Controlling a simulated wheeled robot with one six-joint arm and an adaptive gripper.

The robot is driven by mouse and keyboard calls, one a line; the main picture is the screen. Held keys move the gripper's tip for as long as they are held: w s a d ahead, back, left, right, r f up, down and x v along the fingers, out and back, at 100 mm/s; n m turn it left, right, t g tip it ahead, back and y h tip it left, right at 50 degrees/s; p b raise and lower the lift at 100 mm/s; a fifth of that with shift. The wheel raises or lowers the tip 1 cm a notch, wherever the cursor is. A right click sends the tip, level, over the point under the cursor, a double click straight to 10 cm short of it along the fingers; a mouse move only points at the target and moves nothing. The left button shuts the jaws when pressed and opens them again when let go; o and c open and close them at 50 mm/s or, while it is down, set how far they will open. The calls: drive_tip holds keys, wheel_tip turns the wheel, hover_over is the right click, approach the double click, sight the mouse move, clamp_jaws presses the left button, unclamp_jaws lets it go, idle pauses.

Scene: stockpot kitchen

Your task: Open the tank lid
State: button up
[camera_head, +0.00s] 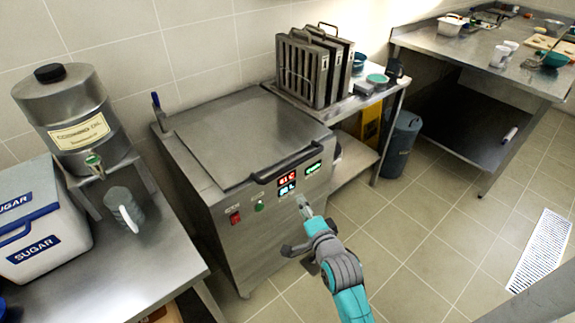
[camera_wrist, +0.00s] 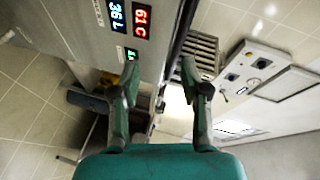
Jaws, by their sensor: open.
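The tank (camera_head: 215,215) is a steel box with a flat, closed lid (camera_head: 240,130). A black bar handle (camera_head: 296,157) runs along the lid's front edge. My gripper (camera_head: 304,205) is open and empty in front of the tank's front panel, below the handle in the picture. In the wrist view the gripper (camera_wrist: 160,76) has its fingers spread, and a dark bar that looks like the handle (camera_wrist: 181,40) shows beyond, between the finger lines. I see no contact; the gap to it is hard to judge.
The front panel carries lit displays (camera_head: 288,182) and a red switch (camera_head: 235,217). A steel counter (camera_head: 150,265) with a dispenser (camera_head: 80,115) and sugar box (camera_head: 40,225) stands left. A rack of filter plates (camera_head: 300,75) stands behind right.

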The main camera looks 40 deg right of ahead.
sight(293, 168)
drive_tip(key=w+d, duration=0.2)
drive_tip(key=w, duration=0.3)
drive_tip(key=w+d+m, duration=0.1)
drive_tip(key=w+d, duration=0.2)
drive_tip(key=w, duration=0.2)
drive_tip(key=w+d+r+m, duration=0.1)
drive_tip(key=w+d, duration=0.1)
drive_tip(key=w, duration=0.2)
drive_tip(key=shift+w+d+h, duration=0.25)
drive_tip(key=shift+w+h, duration=0.05)
drive_tip(key=shift+w, duration=0.1)
drive_tip(key=shift+c, duration=0.2)
clamp_jaws()
